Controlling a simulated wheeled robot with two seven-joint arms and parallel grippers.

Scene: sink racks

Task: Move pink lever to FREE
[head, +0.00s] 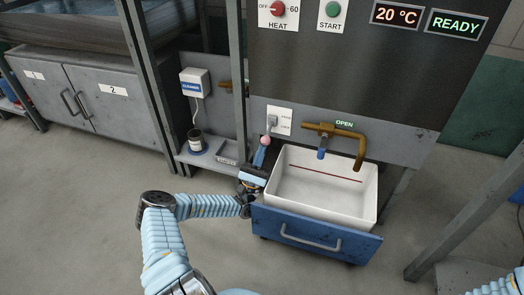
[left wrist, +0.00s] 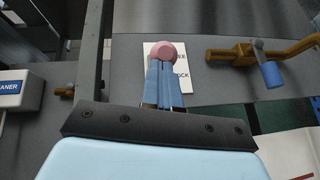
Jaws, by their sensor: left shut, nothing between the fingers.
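The pink lever knob (head: 265,140) sits at the end of a short grey lever on a white plate (head: 280,119) with two labels, the upper one reading like FREE and the lower like LOCK. In the left wrist view the pink knob (left wrist: 165,52) shows just beyond my fingertips, in front of the plate. My left gripper (head: 262,152) has its blue fingers shut with nothing between them, pointing up just below the knob. Whether they touch it, I cannot tell. My right gripper is out of view.
A white basin (head: 330,207) in a blue drawer (head: 318,235) stands right of my left gripper, under a brass tap (head: 340,135) with a blue handle, marked OPEN. A metal post (head: 237,80) and a low shelf with a pot (head: 196,143) are to the left.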

